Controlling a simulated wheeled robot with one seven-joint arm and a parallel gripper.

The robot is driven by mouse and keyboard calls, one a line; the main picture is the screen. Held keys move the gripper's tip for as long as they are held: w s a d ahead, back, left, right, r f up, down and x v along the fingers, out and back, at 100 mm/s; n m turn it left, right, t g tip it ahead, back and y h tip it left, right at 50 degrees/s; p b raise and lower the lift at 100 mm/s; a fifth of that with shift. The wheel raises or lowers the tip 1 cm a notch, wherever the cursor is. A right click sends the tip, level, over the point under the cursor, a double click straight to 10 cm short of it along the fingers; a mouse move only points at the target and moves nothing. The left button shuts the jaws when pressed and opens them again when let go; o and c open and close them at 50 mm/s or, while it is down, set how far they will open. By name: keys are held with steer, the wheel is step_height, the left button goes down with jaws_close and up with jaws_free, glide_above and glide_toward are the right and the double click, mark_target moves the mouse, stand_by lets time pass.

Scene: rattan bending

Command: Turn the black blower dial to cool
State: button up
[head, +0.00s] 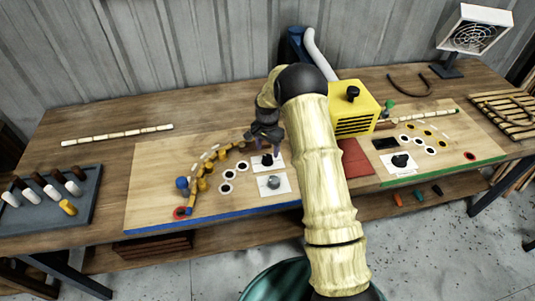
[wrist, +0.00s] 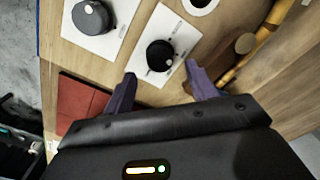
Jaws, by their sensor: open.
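A round black dial (wrist: 160,55) with a small white mark sits on a white plate (wrist: 177,31) in the wrist view; in the head view the dial (head: 267,160) is partly behind my gripper (head: 266,148). In the wrist view my gripper (wrist: 161,88) is open, its two purple fingers spread and empty, just short of the dial. The dial lies ahead of the gap between them, and I see no contact. The lettering on the plate is too small to read. Other black knobs are on the yellow box (head: 353,112) and on the right board's white plate (head: 394,168).
A grey dial (wrist: 92,17) on its own white plate is close by on the left in the wrist view. Curved rattan on pegs (head: 204,170) stands left of my gripper. A red pad (head: 355,158) lies to the right. A tray of handled tools (head: 50,200) is at far left.

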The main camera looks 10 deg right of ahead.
mark_target(267, 157)
steer(key=shift+f+p, duration=0.45)
steer(key=shift+f, duration=1.95)
steer(key=shift+c, duration=0.5)
steer(key=c, duration=0.9)
steer(key=shift+n+b, duration=0.35)
steer(key=shift+n, duration=0.05)
steer(key=n+b, duration=0.3)
steer(key=n, duration=0.2)
steer(key=n+b, duration=0.1)
steer(key=n, duration=0.5)
steer(key=shift+b, duration=0.3)
